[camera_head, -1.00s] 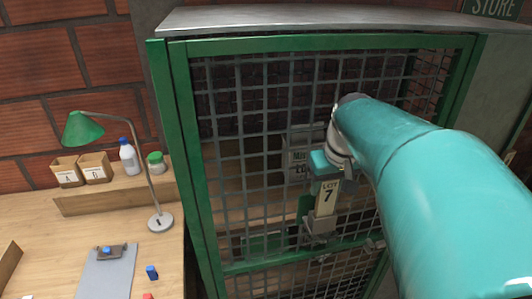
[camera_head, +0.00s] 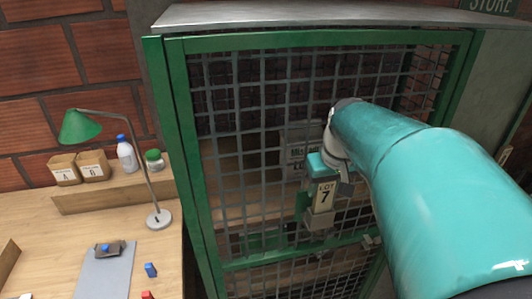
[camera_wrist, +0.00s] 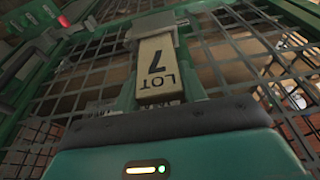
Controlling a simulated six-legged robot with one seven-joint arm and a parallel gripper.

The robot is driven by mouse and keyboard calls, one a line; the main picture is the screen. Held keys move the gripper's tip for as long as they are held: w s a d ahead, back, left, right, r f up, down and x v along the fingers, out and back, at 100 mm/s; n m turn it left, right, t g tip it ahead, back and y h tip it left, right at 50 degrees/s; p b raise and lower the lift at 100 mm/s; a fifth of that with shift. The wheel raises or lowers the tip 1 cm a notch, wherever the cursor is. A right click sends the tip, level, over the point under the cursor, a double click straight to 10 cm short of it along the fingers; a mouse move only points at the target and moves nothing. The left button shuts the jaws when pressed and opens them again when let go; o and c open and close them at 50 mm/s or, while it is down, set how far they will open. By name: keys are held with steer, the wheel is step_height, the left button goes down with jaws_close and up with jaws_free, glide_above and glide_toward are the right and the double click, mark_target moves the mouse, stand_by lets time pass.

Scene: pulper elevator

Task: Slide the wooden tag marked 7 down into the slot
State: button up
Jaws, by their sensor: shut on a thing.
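The pale wooden tag marked LOT 7 (camera_head: 325,194) stands upright in front of the green mesh door. It also shows upside down in the wrist view (camera_wrist: 158,68). My gripper (camera_head: 324,177) is shut on its upper end, and its dark pad edge and teal body fill the bottom of the wrist view (camera_wrist: 160,122). The grey slot holder (camera_head: 318,220) is fixed on the door just below. In the wrist view the holder (camera_wrist: 150,23) covers the tag's far, lower end. The tag appears to be partly inside; its depth is hidden.
The mesh door (camera_head: 250,140) with its green frame stands close behind the tag.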

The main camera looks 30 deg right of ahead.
steer(key=shift+f, duration=0.8)
stand_by(0.4)
steer(key=o, duration=1.1)
steer(key=shift+c, duration=0.2)
steer(key=v, duration=1.4)
steer(key=shift+f, duration=0.1)
